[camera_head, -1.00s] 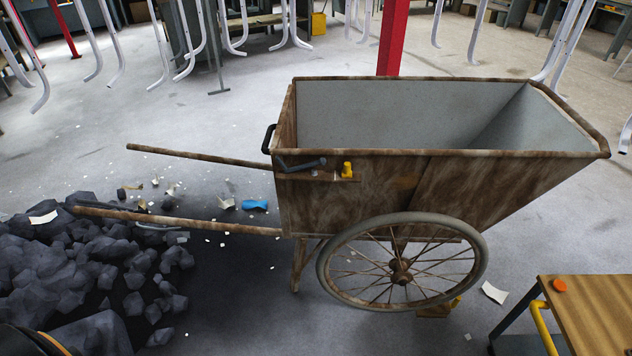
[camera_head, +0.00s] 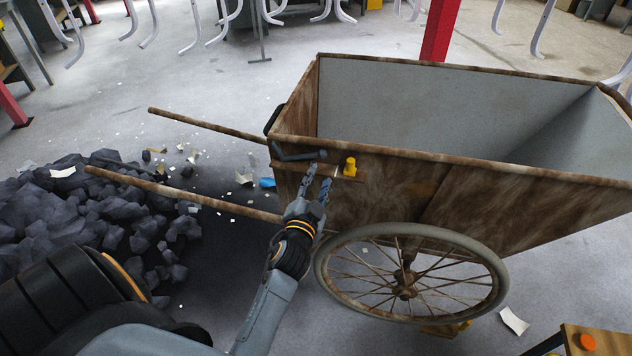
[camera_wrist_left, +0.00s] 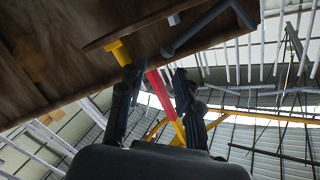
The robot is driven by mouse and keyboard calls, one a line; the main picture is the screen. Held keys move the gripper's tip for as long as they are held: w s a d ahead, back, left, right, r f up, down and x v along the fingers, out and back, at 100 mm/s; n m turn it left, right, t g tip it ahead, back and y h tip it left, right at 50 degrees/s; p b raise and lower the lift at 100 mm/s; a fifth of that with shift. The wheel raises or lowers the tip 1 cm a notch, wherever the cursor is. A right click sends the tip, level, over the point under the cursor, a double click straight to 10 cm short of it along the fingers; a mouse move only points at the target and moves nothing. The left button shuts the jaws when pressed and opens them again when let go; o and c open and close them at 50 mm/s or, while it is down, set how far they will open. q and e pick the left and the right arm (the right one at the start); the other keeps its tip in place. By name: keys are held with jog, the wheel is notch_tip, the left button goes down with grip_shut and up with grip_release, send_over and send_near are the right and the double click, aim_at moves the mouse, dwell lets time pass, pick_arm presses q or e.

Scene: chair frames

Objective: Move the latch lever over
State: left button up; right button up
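The latch lever (camera_head: 298,155) is a dark grey bent bar on the upper side wall of a brown wooden cart (camera_head: 440,185). It lies roughly level, with its knob end to the right. A yellow catch (camera_head: 350,166) sits just right of the knob on a small ledge. My left gripper (camera_head: 318,174) is open and empty, with its fingers pointing up just below the knob end. In the left wrist view the fingers (camera_wrist_left: 158,78) are apart, with the lever (camera_wrist_left: 205,28) beyond them and the yellow catch (camera_wrist_left: 119,52) near the left finger. I see no clear contact. My right gripper is out of view.
A spoked wheel (camera_head: 405,280) stands below and right of my left gripper. Two cart handles (camera_head: 200,123) reach left over a heap of dark rocks (camera_head: 100,210). A wooden table (camera_head: 600,342) is at the bottom right. A red post (camera_head: 439,30) rises behind the cart.

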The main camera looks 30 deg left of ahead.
aim_at(325, 156)
pick_arm(q)
jog(key=x, duration=0.2)
jog(key=b+x, duration=0.1)
jog(key=x, duration=0.2)
jog(key=r+x, duration=0.1)
jog(key=x, duration=0.2)
jog(key=shift+a, duration=0.2)
jog(key=c, duration=0.6)
